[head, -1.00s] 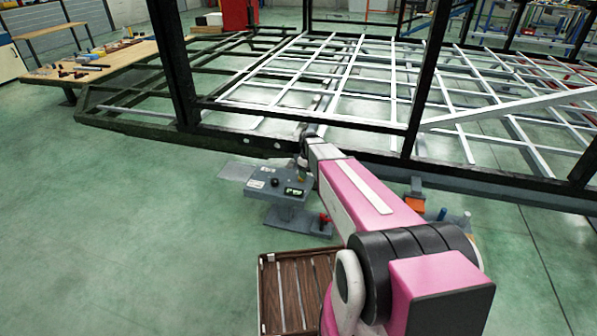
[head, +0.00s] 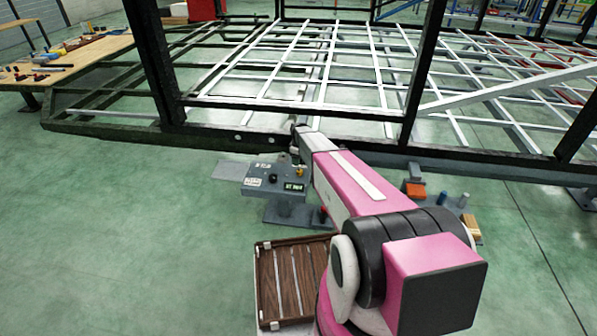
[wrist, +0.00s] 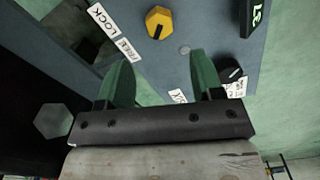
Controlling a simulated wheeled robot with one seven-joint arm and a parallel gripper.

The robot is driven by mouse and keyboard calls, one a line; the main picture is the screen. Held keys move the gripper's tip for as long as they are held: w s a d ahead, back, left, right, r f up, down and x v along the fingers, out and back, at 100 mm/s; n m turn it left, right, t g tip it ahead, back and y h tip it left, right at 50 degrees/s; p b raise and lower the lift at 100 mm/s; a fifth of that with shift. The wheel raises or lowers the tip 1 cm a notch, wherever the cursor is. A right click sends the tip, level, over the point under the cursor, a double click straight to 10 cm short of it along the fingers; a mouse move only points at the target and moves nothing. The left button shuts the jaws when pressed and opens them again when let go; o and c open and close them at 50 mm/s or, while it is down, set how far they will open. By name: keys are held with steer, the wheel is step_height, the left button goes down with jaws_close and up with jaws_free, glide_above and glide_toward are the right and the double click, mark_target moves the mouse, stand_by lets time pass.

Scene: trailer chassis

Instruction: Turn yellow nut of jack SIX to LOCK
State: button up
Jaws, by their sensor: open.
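The jack's grey control box (head: 262,187) stands on the floor by the trailer frame. Its yellow nut (head: 299,172) is at the right of the top. In the wrist view the yellow hexagonal nut (wrist: 159,22) has a dark mark on its lower side. A LOCK label (wrist: 103,17) and a FREE label (wrist: 125,50) lie to its left. A partly hidden label (wrist: 178,96) seems to read SIX. My gripper (wrist: 163,72) is open and empty; its green fingers point at the panel, below the nut in the picture and apart from it. In the head view the fingers cannot be made out.
A black knob (wrist: 232,74) is close to the right finger, and a green-digit display (wrist: 258,16) is at the upper right. The black trailer frame (head: 345,148) runs behind the box. A brown slatted crate (head: 265,285) stands on the floor nearer me. Open floor lies left.

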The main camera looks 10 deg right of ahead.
mark_target(299, 170)
step_height(299, 170, down, 8)
steer(key=shift+f, duration=0.1)
steer(key=c, duration=0.9)
